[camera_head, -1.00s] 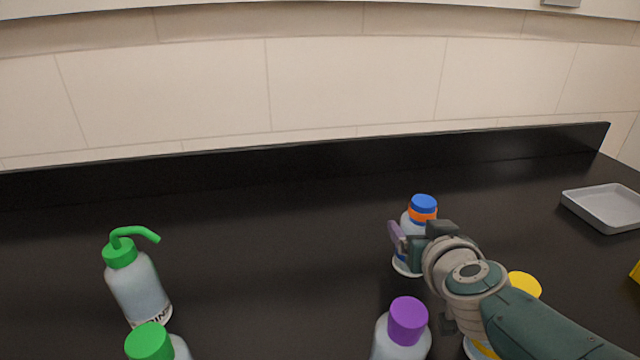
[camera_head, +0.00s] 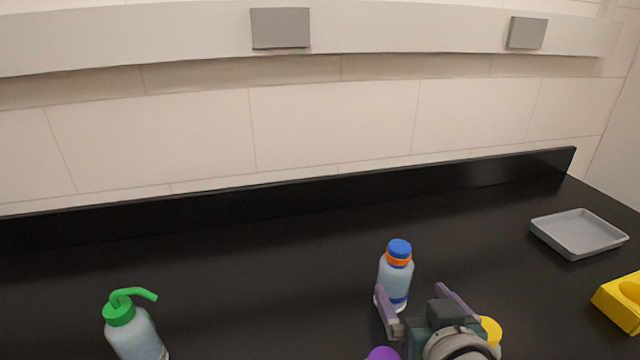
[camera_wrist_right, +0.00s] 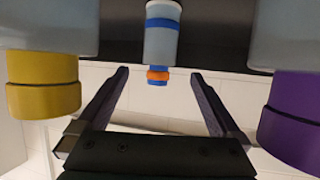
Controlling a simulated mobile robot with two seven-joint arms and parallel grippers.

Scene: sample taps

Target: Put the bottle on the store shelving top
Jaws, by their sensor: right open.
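A clear bottle with a blue cap and orange ring (camera_head: 397,275) stands upright on the black counter (camera_head: 250,270). In the right wrist view the same bottle (camera_wrist_right: 162,40) appears upside down, beyond the fingertips and between their lines. My right gripper (camera_head: 411,290) is open and empty, in front of the bottle, with its fingers pointing toward the back. Its two fingers also show spread in the wrist view (camera_wrist_right: 160,76). My left gripper is not in view. No shelving top can be clearly made out.
A green-capped wash bottle (camera_head: 135,330) stands at the left. Yellow-capped (camera_wrist_right: 43,85) and purple-capped (camera_wrist_right: 295,120) bottles flank my right gripper. A grey tray (camera_head: 580,250) and a yellow object (camera_head: 622,303) are at the right. The counter's left middle is clear.

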